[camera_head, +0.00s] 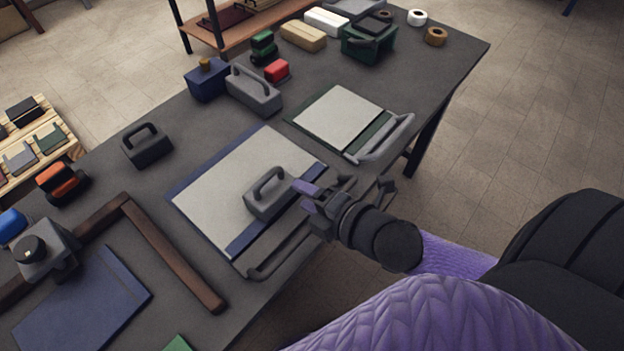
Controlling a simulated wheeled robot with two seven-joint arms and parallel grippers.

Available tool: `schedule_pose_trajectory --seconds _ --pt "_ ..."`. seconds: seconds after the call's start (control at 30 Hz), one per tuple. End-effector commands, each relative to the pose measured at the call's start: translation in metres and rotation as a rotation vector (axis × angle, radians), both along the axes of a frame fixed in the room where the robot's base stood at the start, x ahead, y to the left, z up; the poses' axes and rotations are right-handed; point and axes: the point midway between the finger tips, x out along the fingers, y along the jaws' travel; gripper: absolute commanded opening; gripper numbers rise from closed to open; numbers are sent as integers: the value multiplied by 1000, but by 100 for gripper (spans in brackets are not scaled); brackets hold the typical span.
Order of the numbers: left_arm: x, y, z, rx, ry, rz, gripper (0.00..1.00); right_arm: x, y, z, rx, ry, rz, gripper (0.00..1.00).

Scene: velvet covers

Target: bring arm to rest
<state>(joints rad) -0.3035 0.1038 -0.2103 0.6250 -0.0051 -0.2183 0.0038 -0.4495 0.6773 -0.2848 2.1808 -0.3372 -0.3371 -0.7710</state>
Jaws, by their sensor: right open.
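My right gripper (318,192) is at the front edge of the dark table (150,200). It is open, its fingers close to a grey handled block (268,194). The block rests upright on a large pale board with blue edge strips (225,190). I cannot tell whether the fingers touch the block. My right arm, in a purple quilted cover, comes in from the lower right. My left gripper is not in view.
A smaller pale board with green edges (342,116) lies further back. A brown wooden square (175,255) lies front left. Floor is free at right.

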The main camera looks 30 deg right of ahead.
Motion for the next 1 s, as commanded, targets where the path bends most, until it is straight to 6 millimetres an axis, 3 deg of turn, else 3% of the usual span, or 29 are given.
schedule_pose_trajectory --seconds 0.17,0.6,0.77,1.0 --pt "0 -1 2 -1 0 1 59 -10 -4 4 -2 0 1 55" --pt "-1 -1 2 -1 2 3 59 -10 -5 3 27 23 -38 55" --pt "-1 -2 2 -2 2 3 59 -22 -21 -14 308 286 -434 55" --pt "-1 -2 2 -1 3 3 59 -84 -16 -43 737 754 -1059 55"
